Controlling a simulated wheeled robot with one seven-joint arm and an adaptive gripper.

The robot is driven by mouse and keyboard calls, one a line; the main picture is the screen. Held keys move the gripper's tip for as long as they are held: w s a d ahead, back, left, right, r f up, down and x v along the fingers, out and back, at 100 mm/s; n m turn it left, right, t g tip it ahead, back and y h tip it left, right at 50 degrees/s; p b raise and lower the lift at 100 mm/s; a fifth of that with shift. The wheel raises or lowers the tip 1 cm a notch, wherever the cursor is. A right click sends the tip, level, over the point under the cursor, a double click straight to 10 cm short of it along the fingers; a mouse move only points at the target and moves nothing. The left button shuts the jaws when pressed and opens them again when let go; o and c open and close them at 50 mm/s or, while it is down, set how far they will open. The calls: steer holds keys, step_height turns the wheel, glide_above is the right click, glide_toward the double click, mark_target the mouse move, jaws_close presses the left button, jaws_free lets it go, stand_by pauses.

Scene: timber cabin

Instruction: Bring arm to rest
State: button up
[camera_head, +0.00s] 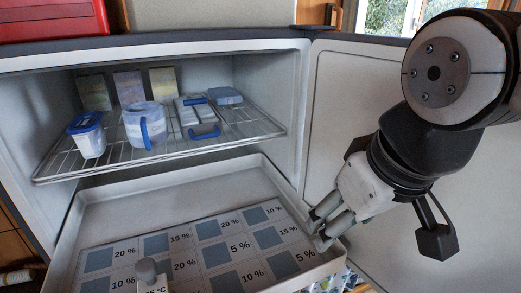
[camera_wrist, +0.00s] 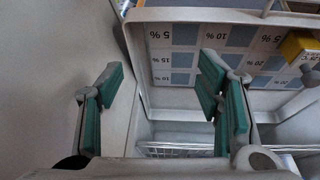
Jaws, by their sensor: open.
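My gripper (camera_head: 320,226) hangs at the right side of the pulled-out white drawer (camera_head: 258,170), beside its front right corner. In the wrist view my gripper (camera_wrist: 162,72) has its two green-padded fingers spread wide with nothing between them. The drawer rim (camera_wrist: 215,15) shows beyond the fingers in that view. I cannot tell whether a fingertip touches the drawer.
The drawer floor bears percentage labels (camera_head: 235,245). A grey knob (camera_head: 147,268) stands in front. The open door (camera_head: 345,110) is close behind my arm.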

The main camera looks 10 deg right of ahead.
steer(key=shift+s+d+f+m+t, duration=0.15)
steer(key=shift+s+d+f+m, duration=0.1)
steer(key=shift+s+d+m, duration=0.25)
steer(key=shift+s+d+f+m+t, duration=0.2)
steer(key=shift+s+d+m, duration=0.1)
steer(key=shift+d+m, duration=0.35)
steer(key=shift+c, duration=0.4)
